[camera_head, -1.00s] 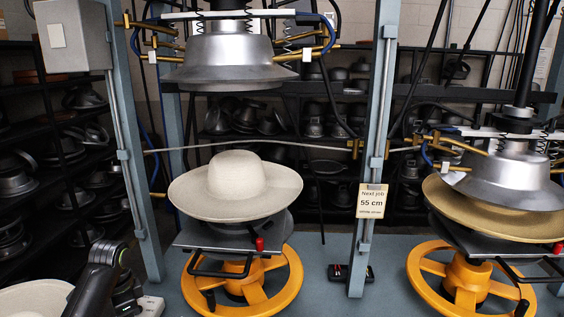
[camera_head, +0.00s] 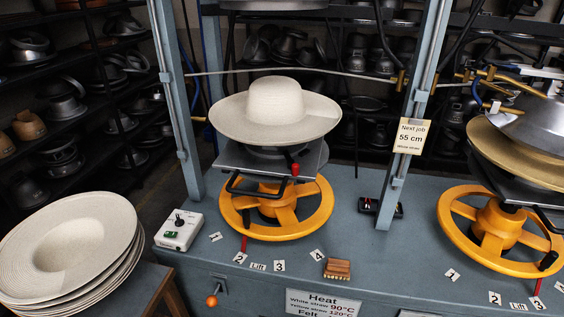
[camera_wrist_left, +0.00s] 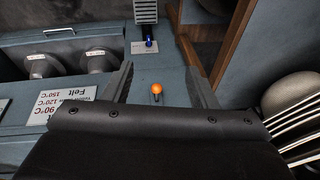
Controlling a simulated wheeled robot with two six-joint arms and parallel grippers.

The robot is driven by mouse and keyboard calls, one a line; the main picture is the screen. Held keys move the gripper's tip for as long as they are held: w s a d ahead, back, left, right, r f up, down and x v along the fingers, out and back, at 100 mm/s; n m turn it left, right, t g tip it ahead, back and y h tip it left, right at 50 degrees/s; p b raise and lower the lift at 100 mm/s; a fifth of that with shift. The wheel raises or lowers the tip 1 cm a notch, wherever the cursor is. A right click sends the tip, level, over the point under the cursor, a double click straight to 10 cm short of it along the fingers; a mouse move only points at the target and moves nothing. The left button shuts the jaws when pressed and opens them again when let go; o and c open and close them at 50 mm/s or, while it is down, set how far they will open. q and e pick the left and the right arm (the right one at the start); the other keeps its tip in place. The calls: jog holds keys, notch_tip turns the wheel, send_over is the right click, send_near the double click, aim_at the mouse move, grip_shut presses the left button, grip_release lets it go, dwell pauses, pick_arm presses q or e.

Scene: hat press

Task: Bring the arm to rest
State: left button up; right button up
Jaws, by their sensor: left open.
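My left gripper (camera_wrist_left: 155,55) is open and empty in the left wrist view, its two dark fingers spread apart. The orange ball knob (camera_wrist_left: 157,89) on the bench front shows between the fingers in that picture; the distance to it is unclear. It also shows in the head view (camera_head: 211,301). Neither arm shows in the head view now. A cream wide-brimmed hat (camera_head: 275,105) sits upright on the middle press, above a yellow handwheel (camera_head: 276,226).
A stack of pale hats (camera_head: 75,240) rests on a stand at the left; its edges show close by in the wrist view. A control box (camera_head: 180,230) and a wooden brush (camera_head: 337,268) lie on the blue bench. A straw-coloured hat (camera_head: 500,152) sits on the right press.

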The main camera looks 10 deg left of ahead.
pick_arm(q)
jog(key=s+r+n, duration=0.2)
jog(key=s+r, duration=0.1)
jog(key=s, duration=0.3)
notch_tip(320, 180, down, 27)
jog(key=a+b, duration=0.1)
jog(key=b, duration=0.2)
jog(key=s+d+f+g+b, duration=0.1)
jog(key=s+f+g+b, duration=0.1)
jog(key=s+f, duration=1.3)
notch_tip(320, 180, down, 4)
jog(key=shift+s+r+n, duration=0.2)
jog(key=shift+s+n, duration=0.05)
jog(key=shift+n, duration=0.05)
